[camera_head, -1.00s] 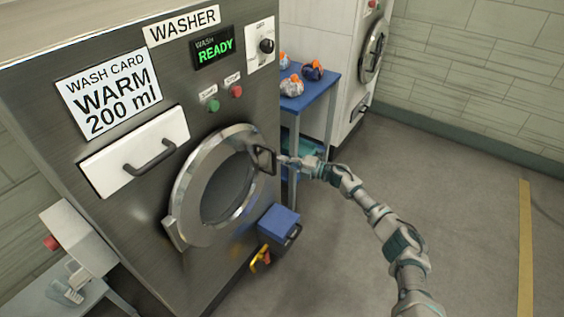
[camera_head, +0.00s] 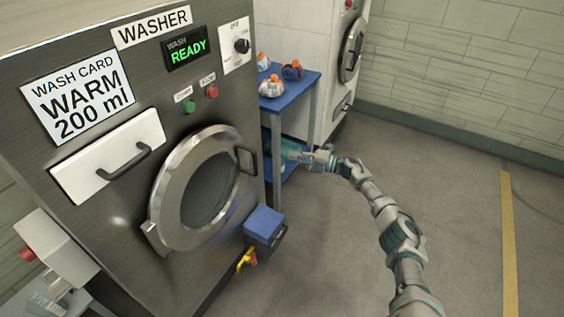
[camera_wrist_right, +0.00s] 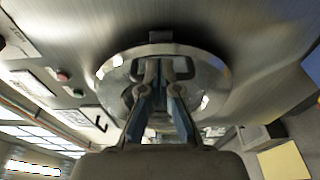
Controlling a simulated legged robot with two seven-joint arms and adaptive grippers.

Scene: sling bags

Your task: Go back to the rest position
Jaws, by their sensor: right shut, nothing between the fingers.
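My right gripper (camera_head: 288,152) is shut and empty, out to the right of the washer door handle (camera_head: 245,160) and apart from it. In the right wrist view its two fingers (camera_wrist_right: 161,75) point toward the round washer door. The washer door (camera_head: 200,190) is a silver ring with dark glass and looks closed on the washer front (camera_head: 225,110). My right arm reaches in from the lower right. My left gripper is in neither view.
A blue table (camera_head: 300,88) with several bundles (camera_head: 271,87) stands behind my gripper. A blue-lidded box (camera_head: 264,224) and a yellow item (camera_head: 246,262) are below the door. The white drawer (camera_head: 75,180) looks shut. The floor (camera_head: 440,200) at right is clear.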

